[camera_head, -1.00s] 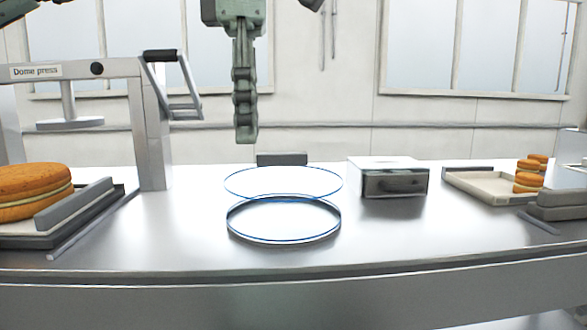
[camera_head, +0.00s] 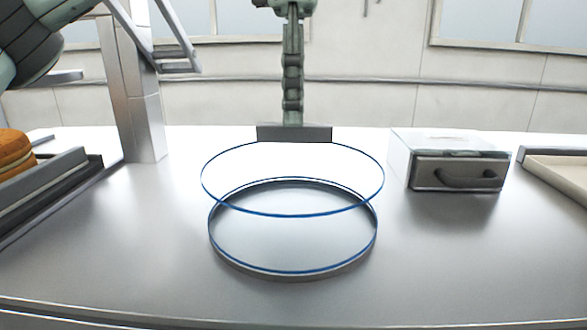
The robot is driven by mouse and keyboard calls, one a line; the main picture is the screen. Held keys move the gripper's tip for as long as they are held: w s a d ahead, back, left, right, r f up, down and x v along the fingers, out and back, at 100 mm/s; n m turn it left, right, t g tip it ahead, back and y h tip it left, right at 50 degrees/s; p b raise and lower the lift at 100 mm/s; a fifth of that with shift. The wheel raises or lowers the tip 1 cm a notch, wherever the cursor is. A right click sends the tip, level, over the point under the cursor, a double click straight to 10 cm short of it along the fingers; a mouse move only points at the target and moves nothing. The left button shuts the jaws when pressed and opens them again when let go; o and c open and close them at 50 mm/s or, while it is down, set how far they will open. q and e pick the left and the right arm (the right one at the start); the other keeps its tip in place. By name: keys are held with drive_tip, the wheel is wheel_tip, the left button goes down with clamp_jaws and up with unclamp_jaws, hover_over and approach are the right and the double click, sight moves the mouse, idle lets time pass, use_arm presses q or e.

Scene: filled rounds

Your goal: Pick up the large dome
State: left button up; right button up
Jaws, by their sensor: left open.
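A clear round piece with blue rims (camera_head: 293,215) stands in the middle of the counter, on or in a low grey round base. I cannot tell whether it is the large dome. A large orange, domed round (camera_head: 14,146) is at the left edge, mostly cut off. My left gripper (camera_head: 292,113) hangs fingers down at the top centre, beyond the clear piece, empty. Its fingers overlap edge-on, so the gap is hidden. Its tips appear just above or behind a dark grey block (camera_head: 294,134); contact is unclear. My right gripper is not in view.
A grey tray (camera_head: 60,172) carries the orange round at left, beside a metal press post (camera_head: 143,125). A white box with a dark drawer front (camera_head: 458,174) stands right of centre. A pale tray (camera_head: 560,170) is at the right edge. The front counter is clear.

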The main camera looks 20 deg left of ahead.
use_arm(q)
drive_tip(key=shift+w+f, duration=0.15)
drive_tip(key=shift+f, duration=1.15)
drive_tip(key=shift+f, duration=0.15)
clamp_jaws()
